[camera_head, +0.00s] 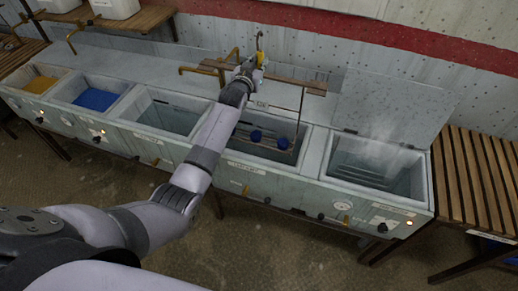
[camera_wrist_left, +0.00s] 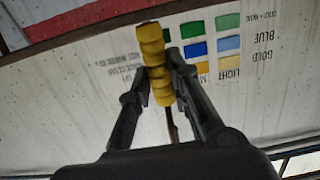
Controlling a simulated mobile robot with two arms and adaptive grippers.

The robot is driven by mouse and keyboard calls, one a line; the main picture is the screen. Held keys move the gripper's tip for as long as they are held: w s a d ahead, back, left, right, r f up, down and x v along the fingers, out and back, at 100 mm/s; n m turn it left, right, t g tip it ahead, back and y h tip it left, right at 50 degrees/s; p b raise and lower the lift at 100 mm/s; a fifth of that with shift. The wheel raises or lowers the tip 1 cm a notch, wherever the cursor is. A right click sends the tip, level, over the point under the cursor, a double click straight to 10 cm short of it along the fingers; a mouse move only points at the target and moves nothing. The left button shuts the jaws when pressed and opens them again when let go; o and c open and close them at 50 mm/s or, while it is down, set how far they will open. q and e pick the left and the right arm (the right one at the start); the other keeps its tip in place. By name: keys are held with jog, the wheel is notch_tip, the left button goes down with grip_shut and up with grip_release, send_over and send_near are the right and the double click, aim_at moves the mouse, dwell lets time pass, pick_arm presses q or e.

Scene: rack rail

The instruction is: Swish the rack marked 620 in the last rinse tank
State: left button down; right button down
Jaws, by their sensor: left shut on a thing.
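My left gripper (camera_head: 257,72) is shut on a yellow ribbed handle (camera_wrist_left: 156,65), held between its two fingers in the left wrist view. In the head view a thin metal rack (camera_head: 301,112) hangs below the gripper. Its lower part, with blue round pieces (camera_head: 256,135), is at the fourth tank (camera_head: 247,172) from the left. A small pale tag (camera_head: 262,104) hangs by the rack, but its number is too small to read. My left arm hides part of the rack and tank. I cannot tell whether the blue pieces touch water. My right gripper is out of view.
To the left are a yellow-filled tank (camera_head: 40,84), a blue-filled tank (camera_head: 96,100) and a clear tank (camera_head: 163,120). On the right, a steaming tank (camera_head: 345,178) has its lid (camera_head: 395,105) raised. A slatted wooden bench (camera_head: 482,180) stands beyond it. Brass taps (camera_head: 195,71) stand behind.

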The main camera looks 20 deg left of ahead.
pick_arm(q)
notch_tip(320, 180, down, 15)
jog(key=b, duration=1.1)
jog(key=shift+r, duration=0.2)
jog(key=shift+s+p, duration=0.8)
jog(key=shift+p, duration=0.05)
jog(key=shift+w+f, duration=0.1)
